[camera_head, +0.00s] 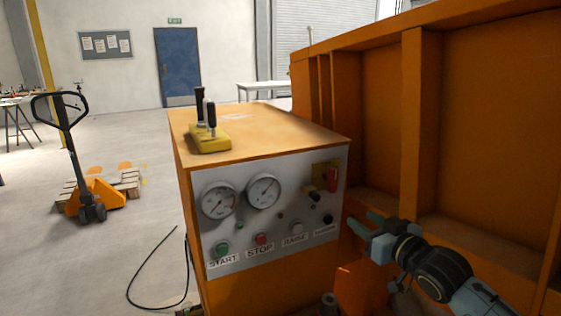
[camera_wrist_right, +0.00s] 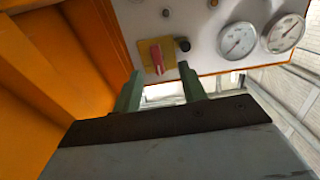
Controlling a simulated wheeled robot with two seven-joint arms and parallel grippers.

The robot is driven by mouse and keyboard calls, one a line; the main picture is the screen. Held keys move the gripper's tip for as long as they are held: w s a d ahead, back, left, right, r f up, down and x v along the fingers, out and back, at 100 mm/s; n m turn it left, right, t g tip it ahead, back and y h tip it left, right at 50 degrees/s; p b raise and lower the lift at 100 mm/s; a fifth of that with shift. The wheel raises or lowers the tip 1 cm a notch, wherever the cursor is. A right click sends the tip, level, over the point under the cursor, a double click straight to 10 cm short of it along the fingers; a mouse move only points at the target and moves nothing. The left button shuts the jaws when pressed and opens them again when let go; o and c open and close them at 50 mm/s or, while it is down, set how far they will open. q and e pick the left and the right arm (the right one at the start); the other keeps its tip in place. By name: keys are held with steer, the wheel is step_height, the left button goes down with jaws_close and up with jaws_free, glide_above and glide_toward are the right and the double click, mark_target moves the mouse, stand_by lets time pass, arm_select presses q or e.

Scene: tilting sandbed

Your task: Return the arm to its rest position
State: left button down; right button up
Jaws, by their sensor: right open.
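My right gripper (camera_head: 366,224) is open and empty at the lower right of the head view, in front of the right end of the control panel (camera_head: 215,262). Its two green fingers also show in the right wrist view (camera_wrist_right: 160,92), apart, with nothing between them. A red switch handle on a yellow plate (camera_head: 332,180) sits at the panel's upper right; the wrist view shows this red switch (camera_wrist_right: 157,57) just beyond the fingertips, and I see no contact. My left gripper is not in either view.
The orange control cabinet (camera_head: 190,190) carries a yellow lever block (camera_head: 210,139) on top. An orange ribbed wall (camera_head: 480,120) stands close on the right. A black cable (camera_head: 140,304) lies on the floor.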

steer(key=s+a+f+g+h, duration=0.1)
steer(key=s+a+f+g, duration=0.15)
steer(key=s+f, duration=0.55)
steer(key=s+a+f+g+h, duration=0.2)
steer(key=s+f+g, duration=0.1)
steer(key=s+f, duration=0.5)
steer(key=s+d+f+m+g+h, duration=0.1)
steer(key=s+f+g, duration=0.25)
steer(key=s, duration=0.65)
steer(key=s+d+f+m+g+h, duration=0.1)
steer(key=s+f+g, duration=0.25)
steer(key=s, duration=0.75)
step_height(320, 180, down, 25)
steer(key=s+g, duration=0.2)
steer(key=s+d+f, duration=0.3)
steer(key=s+f, duration=1.1)
steer(key=s, duration=0.1)
steer(key=shift+s+g+h, duration=0.3)
steer(key=shift+s+g, duration=0.05)
steer(key=shift+s, duration=0.05)
